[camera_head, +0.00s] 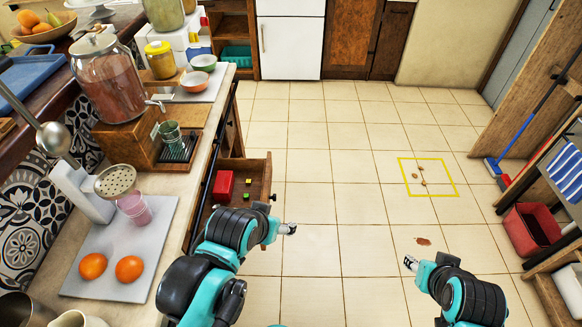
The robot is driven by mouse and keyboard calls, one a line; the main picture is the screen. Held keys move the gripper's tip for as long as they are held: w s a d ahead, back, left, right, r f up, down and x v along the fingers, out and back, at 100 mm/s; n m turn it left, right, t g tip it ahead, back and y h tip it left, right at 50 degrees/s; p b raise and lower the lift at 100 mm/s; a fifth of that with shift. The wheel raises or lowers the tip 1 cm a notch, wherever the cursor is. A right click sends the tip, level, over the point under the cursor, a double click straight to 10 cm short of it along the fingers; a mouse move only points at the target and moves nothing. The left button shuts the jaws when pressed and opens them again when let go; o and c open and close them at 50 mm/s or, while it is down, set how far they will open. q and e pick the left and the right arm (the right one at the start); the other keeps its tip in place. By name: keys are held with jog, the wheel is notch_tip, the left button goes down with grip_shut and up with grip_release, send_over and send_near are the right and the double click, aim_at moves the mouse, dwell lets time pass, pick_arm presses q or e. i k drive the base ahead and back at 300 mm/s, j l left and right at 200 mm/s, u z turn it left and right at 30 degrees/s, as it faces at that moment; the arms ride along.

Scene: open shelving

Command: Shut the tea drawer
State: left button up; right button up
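A wooden drawer (261,172) stands pulled out from under the counter at the left, with its front facing right and a dark knob (272,197) on that front. Inside it are a red box (225,185) and small yellow and green cubes (248,181). My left gripper (291,229) is beyond the near end of the drawer front, to the right, and looks apart from it. Its fingers are too small to tell open from shut. My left arm hides the drawer's near part. My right gripper (409,262) is over the floor at the right, far from the drawer; its finger state is unclear.
The counter (200,150) holds a large jar (110,78), a tea dispenser stand (150,140), bowls and two oranges (129,269). The tiled floor (335,150) right of the drawer is clear. A yellow square (428,159) with crumbs marks the floor. A red bin (532,228) stands far right.

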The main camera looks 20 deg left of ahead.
aim_at(259, 171)
jog(key=i+u, duration=0.15)
jog(key=u, duration=0.2)
jog(key=i+l+u, duration=0.1)
jog(key=u, duration=0.25)
jog(key=i+l+u, duration=0.1)
jog(key=u, duration=0.25)
